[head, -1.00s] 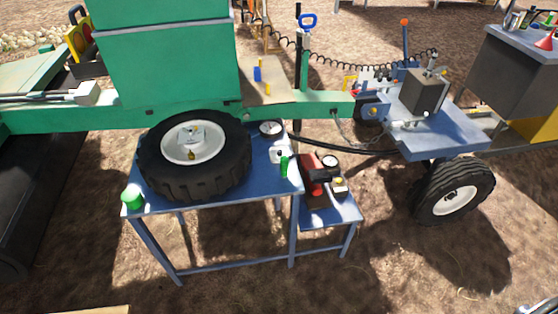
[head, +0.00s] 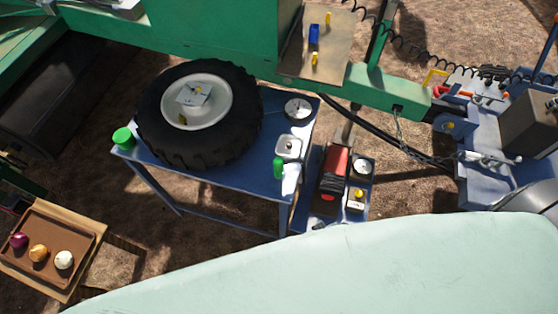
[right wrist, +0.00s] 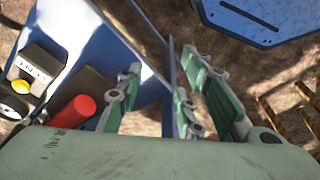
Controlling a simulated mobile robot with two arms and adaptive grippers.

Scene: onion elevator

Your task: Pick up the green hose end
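A small green cylinder (head: 278,168) stands near the front right corner of the blue table (head: 228,188). A larger round green piece (head: 122,138) is at the table's left end. I cannot tell whether either is the green hose end. My right gripper (right wrist: 156,85) shows in the right wrist view, its fingers apart and empty. Below it are the red cylinder (right wrist: 72,112) and a box marked VENT (right wrist: 38,66). My left gripper is not in view. A large pale green part of my own arm covers the bottom of the head view.
A big black tyre (head: 153,128) lies on the blue table, beside a round gauge (head: 298,108). A lower stand holds the red device (head: 335,170). A tray (head: 58,222) with onions is at lower left. A black hose (head: 365,130) runs along the right.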

